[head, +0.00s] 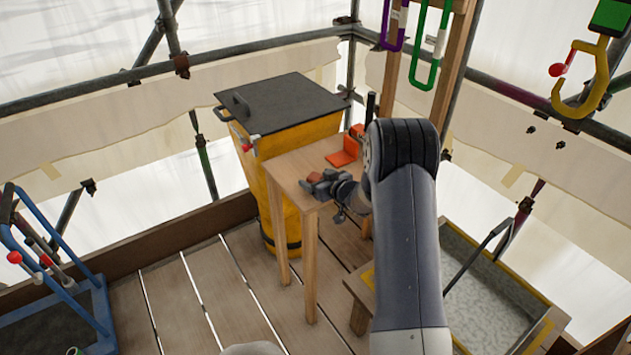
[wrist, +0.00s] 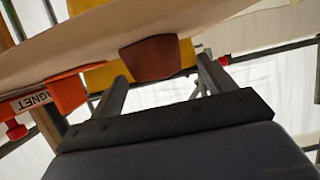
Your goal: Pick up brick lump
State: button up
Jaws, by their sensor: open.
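The brick lump (head: 316,176) is a small reddish-brown block on the near corner of the wooden table (head: 285,170). In the wrist view the brick lump (wrist: 156,58) sits on the edge of the pale tabletop (wrist: 80,48), lined up between my two fingers. My gripper (head: 318,184) is at that table corner, and its fingers (wrist: 163,72) are spread apart. In the head view my gripper partly covers the lump. I cannot tell whether the fingers touch it.
An orange item (head: 342,158) stands farther back on the table; in the wrist view an orange piece (wrist: 65,94) bears a "MAGNET" label. A yellow bin (head: 253,160) with a dark lid is behind the table. A grey tray (head: 490,290) is at right.

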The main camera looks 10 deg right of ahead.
aim_at(312, 177)
jog(key=shift+f+x, duration=0.15)
jog(key=shift+x, duration=0.9)
jog(key=shift+f+x, duration=0.15)
jog(key=shift+x, duration=0.85)
jog(key=shift+d, duration=0.15)
jog(key=shift+c, duration=0.5)
